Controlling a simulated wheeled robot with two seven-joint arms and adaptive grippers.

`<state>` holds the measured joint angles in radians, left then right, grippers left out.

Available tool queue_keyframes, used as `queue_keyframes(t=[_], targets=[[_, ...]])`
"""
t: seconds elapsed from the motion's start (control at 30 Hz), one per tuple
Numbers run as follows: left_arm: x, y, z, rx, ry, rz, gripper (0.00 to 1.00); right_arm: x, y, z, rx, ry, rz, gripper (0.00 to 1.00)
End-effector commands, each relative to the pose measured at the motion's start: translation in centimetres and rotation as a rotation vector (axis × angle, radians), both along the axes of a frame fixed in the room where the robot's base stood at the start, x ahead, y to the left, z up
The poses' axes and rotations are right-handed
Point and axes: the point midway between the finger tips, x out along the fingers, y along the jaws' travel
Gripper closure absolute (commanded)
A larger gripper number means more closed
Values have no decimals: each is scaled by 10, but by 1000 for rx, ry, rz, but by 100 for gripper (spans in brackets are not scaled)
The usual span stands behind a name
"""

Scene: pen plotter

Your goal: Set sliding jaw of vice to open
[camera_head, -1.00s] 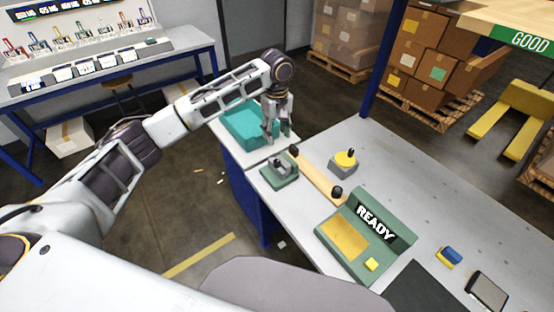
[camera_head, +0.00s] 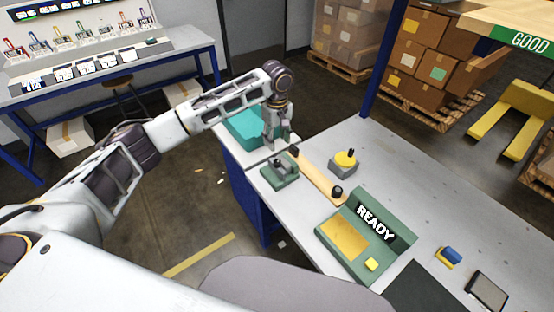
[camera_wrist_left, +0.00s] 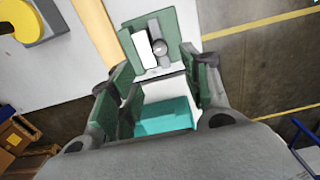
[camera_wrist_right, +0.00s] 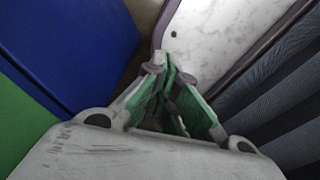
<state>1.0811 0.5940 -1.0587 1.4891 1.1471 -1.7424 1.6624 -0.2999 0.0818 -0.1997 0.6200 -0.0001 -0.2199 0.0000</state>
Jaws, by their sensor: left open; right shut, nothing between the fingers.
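The vice (camera_head: 280,171) is a small green and grey block on the near left part of the white workbench. It also shows in the left wrist view (camera_wrist_left: 158,45), just beyond my fingertips, with a green base, a white part and a round grey knob. My left gripper (camera_head: 277,143) points down above the bench, just behind the vice, with its fingers apart and nothing between them. It is apart from the vice as far as I can tell. My right gripper (camera_wrist_right: 172,78) shows only in its own wrist view, shut and empty.
A teal bin (camera_head: 245,127) stands behind my left gripper. A wooden bar (camera_head: 318,180) with dark knobs lies right of the vice. A yellow-topped grey device (camera_head: 345,162) and a green READY panel (camera_head: 372,226) stand further right.

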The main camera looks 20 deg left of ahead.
Motion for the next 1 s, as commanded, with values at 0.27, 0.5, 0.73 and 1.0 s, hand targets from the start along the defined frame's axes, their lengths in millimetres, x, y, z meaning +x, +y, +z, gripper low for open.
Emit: queue_keyframes(t=[0.27, 0.5, 0.73, 1.0], targets=[[0, 0, -37, 2, 2, 0, 52, 0, -1, 1, -1, 0, 0, 100], [0, 0, -68, 1, 2, 0, 52, 0, 0, 2, 0, -1, 0, 100], [0, 0, -95, 1, 1, 0, 52, 1, 1, 3, 1, -1, 0, 100], [0, 0, -108, 0, 0, -1, 52, 0, 4, 3, 4, 0, -1, 100]])
